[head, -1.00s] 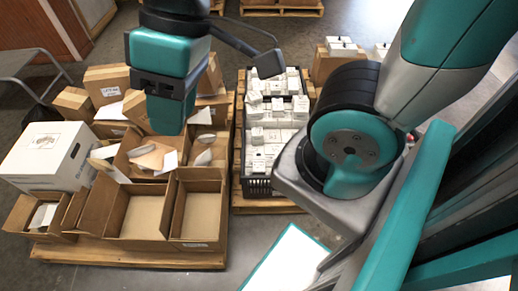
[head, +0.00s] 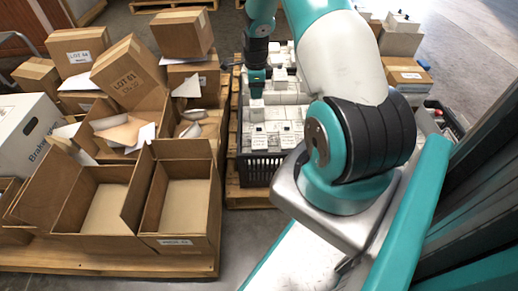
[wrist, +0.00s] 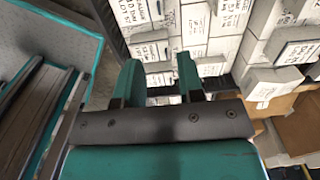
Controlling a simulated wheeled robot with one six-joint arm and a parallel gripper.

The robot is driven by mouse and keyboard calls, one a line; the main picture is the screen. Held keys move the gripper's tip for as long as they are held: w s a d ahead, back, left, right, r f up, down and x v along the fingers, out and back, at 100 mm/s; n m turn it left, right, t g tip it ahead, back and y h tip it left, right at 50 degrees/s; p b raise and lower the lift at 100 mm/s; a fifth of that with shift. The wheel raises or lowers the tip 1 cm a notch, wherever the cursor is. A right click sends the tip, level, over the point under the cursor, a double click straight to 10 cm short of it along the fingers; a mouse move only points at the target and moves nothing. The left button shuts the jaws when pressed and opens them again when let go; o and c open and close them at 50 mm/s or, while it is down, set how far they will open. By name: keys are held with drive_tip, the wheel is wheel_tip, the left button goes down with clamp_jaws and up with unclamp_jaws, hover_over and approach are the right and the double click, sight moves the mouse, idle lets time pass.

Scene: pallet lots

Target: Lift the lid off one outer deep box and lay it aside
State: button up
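My gripper (head: 257,84) hangs over the black crate (head: 258,168) of small white boxes. In the wrist view my gripper (wrist: 158,82) has its two teal fingers apart, with nothing seen between them but white boxes (wrist: 195,25) below. I cannot tell whether the fingertips touch a box. A larger white box (head: 28,135) with a dark handle slot stands at the left edge among cardboard boxes. I cannot tell which box is the outer deep box, and no loose lid is clearly seen.
Open, empty cardboard boxes (head: 180,205) stand at the front of the left wooden pallet (head: 130,262). A tilted carton (head: 130,70) and other cartons are piled behind. More boxes (head: 408,72) stand at the right, partly behind my arm. Grey floor is bare in front of the crate.

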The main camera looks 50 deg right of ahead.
drive_tip(key=b, duration=0.3)
hover_over(257, 131)
drive_tip(key=f, duration=1.2)
drive_tip(key=shift+w+d+f, duration=0.1)
drive_tip(key=shift+d+f, duration=0.05)
drive_tip(key=shift+d, duration=0.15)
drive_tip(key=shift+s+d+f+b, duration=0.15)
drive_tip(key=shift+f+b, duration=0.5)
drive_tip(key=shift+f, duration=0.7)
drive_tip(key=shift+s+a+f+b, duration=0.15)
drive_tip(key=shift+f+b, duration=0.5)
drive_tip(key=shift+f, duration=0.7)
drive_tip(key=shift+d, duration=0.1)
clamp_jaws()
